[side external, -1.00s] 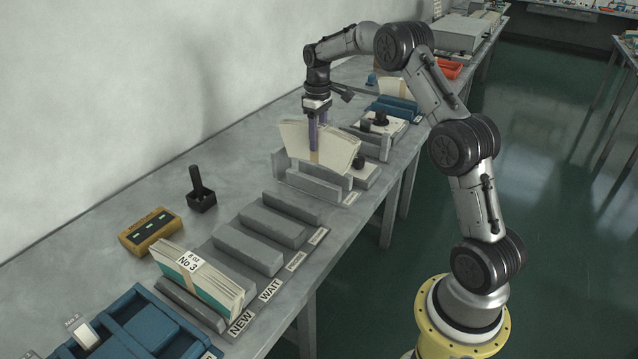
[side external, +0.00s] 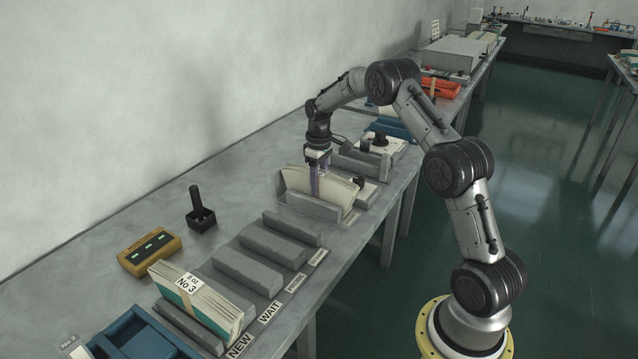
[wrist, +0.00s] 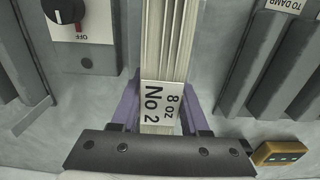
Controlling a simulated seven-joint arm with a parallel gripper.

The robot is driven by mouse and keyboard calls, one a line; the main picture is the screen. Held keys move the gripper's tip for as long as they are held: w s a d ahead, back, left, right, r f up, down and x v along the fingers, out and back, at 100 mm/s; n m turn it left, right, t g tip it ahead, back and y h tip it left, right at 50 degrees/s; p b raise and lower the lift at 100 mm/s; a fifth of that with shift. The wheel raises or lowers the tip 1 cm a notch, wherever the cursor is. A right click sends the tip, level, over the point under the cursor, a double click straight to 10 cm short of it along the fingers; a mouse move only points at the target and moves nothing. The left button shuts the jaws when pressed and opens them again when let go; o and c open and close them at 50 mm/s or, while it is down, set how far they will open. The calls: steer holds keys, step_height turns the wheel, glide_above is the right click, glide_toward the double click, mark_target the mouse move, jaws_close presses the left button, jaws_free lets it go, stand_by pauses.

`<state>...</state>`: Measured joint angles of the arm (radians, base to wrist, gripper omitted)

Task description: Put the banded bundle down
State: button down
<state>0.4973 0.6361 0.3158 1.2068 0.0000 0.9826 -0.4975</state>
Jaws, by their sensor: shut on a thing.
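The banded bundle (side external: 338,186) is a stack of cream sheets standing on edge. In the wrist view the bundle (wrist: 166,45) carries a white band label (wrist: 160,106) reading "8 oz No 2". My gripper (side external: 315,184) is shut on it, with purple fingers on both sides of the labelled part. The bundle sits low between grey rails (side external: 312,207), its lower part hidden by the front rail. I cannot tell whether its underside touches the bench.
A second bundle, "No 3" (side external: 215,309), stands in the rack near the NEW label. Grey dividers (side external: 247,271) stand between. A yellow box (side external: 150,252), a black holder (side external: 201,218) and a blue tray (side external: 142,341) are nearby. In the wrist view, a knob panel (wrist: 90,22) is close at left.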

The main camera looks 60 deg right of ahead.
steer(key=shift+c, duration=2)
jaws_free()
steer(key=shift+f, duration=0.1)
step_height(320, 180, up, 12)
steer(key=shift+r, duration=0.15)
steer(key=s+a+r+t, duration=0.2)
steer(key=s+a+r, duration=0.45)
steer(key=a, duration=0.25)
steer(key=s+a+r+t, duration=0.1)
steer(key=s+a+r, duration=0.55)
steer(key=a, duration=0.25)
steer(key=s+a+f+t, duration=0.1)
steer(key=s+a+f, duration=0.1)
steer(key=s, duration=0.6)
steer(key=s+a+f+t, duration=0.1)
steer(key=s+a+f, duration=0.2)
steer(key=s, duration=0.6)
steer(key=shift+s+a+f+t, duration=0.2)
steer(key=shift+s+a+t, duration=0.1)
steer(key=shift+a, duration=0.95)
